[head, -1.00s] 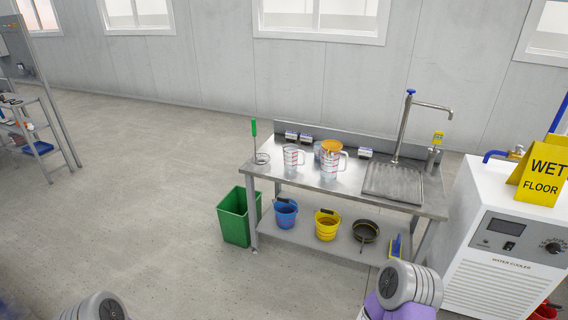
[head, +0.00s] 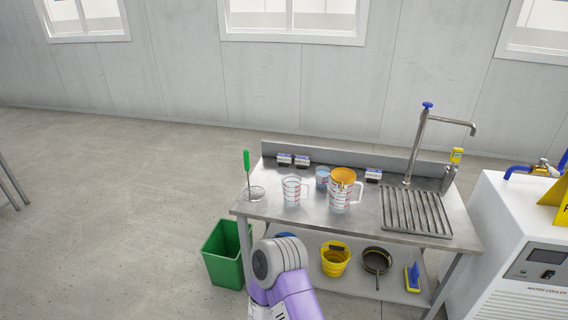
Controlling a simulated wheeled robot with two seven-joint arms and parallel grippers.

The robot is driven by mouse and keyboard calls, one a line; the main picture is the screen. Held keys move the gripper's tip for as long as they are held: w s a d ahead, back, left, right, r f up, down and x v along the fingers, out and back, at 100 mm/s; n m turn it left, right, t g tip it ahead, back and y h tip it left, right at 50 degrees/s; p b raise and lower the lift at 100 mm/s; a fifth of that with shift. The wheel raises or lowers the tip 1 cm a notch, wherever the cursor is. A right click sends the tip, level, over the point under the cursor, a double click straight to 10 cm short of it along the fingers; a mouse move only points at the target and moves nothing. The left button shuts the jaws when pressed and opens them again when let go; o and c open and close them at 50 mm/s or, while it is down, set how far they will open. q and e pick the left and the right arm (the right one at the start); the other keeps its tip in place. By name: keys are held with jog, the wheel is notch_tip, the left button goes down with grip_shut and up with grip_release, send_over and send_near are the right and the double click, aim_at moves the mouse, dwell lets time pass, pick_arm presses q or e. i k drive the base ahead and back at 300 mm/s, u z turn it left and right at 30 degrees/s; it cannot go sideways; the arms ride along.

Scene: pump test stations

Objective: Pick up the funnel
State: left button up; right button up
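An orange funnel (head: 343,176) sits in the mouth of the larger clear measuring jug (head: 340,198), its lower part inside the jug. The jug stands upright on the steel sink table (head: 270,212), left of the ribbed drainboard. A smaller clear measuring jug (head: 291,191) stands to its left. A small bluish cup (head: 322,177) stands behind, between the two jugs. Neither of my grippers is in view; only a grey and purple link of one of my arms shows at the bottom, in front of the table.
A green bin (head: 224,256) stands on the floor left of the table. A yellow bucket (head: 335,260), a dark pan (head: 376,262) and a blue brush (head: 413,278) are on the lower shelf. A tall tap (head: 417,140) rises behind the drainboard. A white water cooler (head: 510,220) stands right.

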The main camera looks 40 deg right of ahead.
aim_at(343, 176)
jog(key=z, duration=0.3)
jog(key=i, duration=1.5)
jog(key=z, duration=0.95)
